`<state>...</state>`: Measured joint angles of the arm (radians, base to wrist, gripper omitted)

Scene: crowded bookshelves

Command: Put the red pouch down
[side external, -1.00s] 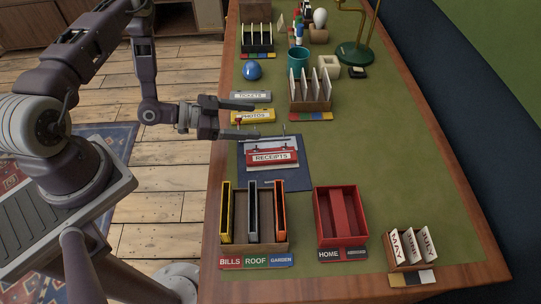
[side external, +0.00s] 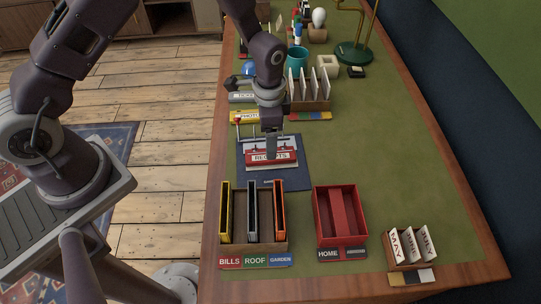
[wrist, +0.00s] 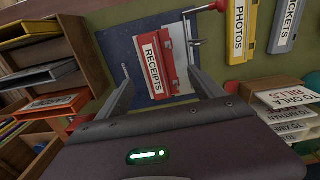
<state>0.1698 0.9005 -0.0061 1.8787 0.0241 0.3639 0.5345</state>
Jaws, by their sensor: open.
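The red pouch (side external: 288,161), labelled RECEIPTS, lies flat on a dark blue mat (side external: 293,181) on the green desk top. My gripper (side external: 271,157) points down over it and hides the middle of its label in the side view. In the wrist view the red pouch (wrist: 168,72) shows between the two separated fingers of my gripper (wrist: 160,84). The fingers are open. I cannot tell whether they touch the pouch or how far above the mat their tips are.
Yellow PHOTOS (side external: 247,117) and grey TICKETS (side external: 240,97) pouches lie behind the mat. A wooden file box (side external: 226,248) and a red tray (side external: 341,239) stand in front. A card rack (side external: 310,106) stands behind to the right. The desk right of the mat is clear.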

